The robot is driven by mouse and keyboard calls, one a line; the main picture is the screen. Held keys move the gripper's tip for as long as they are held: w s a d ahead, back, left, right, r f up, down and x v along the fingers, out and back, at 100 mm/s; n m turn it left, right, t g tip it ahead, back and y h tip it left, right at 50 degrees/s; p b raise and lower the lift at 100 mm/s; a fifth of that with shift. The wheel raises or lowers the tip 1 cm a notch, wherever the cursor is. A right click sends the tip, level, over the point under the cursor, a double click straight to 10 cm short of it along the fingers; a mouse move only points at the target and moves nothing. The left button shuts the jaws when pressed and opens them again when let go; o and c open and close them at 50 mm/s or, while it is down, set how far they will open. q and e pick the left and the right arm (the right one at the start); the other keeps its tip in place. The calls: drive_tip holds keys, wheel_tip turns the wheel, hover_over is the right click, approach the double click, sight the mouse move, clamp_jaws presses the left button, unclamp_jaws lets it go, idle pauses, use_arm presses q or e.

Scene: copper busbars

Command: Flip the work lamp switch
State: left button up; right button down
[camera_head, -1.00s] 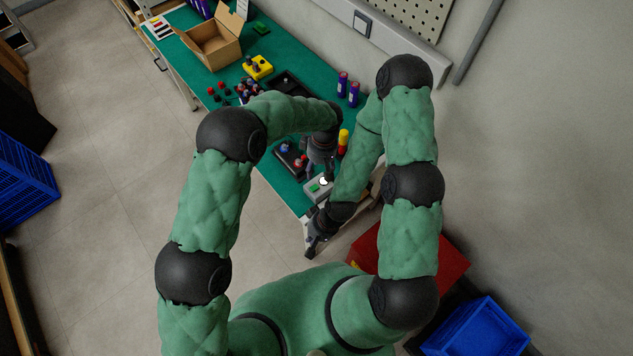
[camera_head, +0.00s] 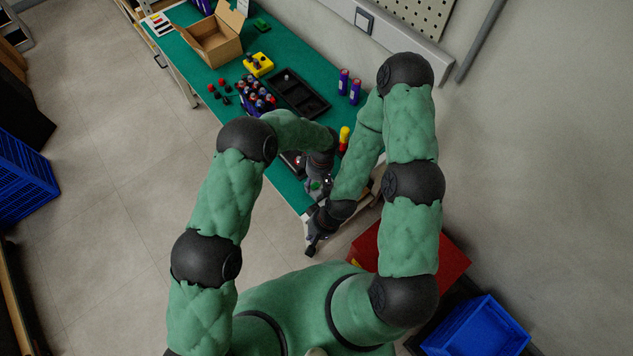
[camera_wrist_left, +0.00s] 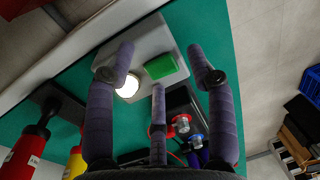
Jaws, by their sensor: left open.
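The work lamp switch is a grey box (camera_wrist_left: 150,38) with a green rocker (camera_wrist_left: 161,67) and a bright white round lamp (camera_wrist_left: 128,86), on the green bench top. In the head view the green rocker (camera_head: 315,186) shows beside my left gripper (camera_head: 318,178), which hides much of the box. In the left wrist view my left gripper (camera_wrist_left: 160,60) is open and empty, its fingers spread around the rocker; contact cannot be told. My right gripper (camera_head: 312,244) is low by the near bench end; its jaws are too small to read.
In the left wrist view, a dark tray with red and blue terminals (camera_wrist_left: 183,124) and red-handled and yellow-handled tools (camera_wrist_left: 22,160) lie near the fingers. A black tray (camera_head: 300,95), cardboard box (camera_head: 215,45) and purple cylinders (camera_head: 354,92) stand farther up the bench (camera_head: 200,77).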

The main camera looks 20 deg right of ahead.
use_arm(q)
clamp_jaws()
idle(0.3)
drive_tip(key=shift+s+a+h+b, duration=0.15)
drive_tip(key=shift+h+b, duration=0.45)
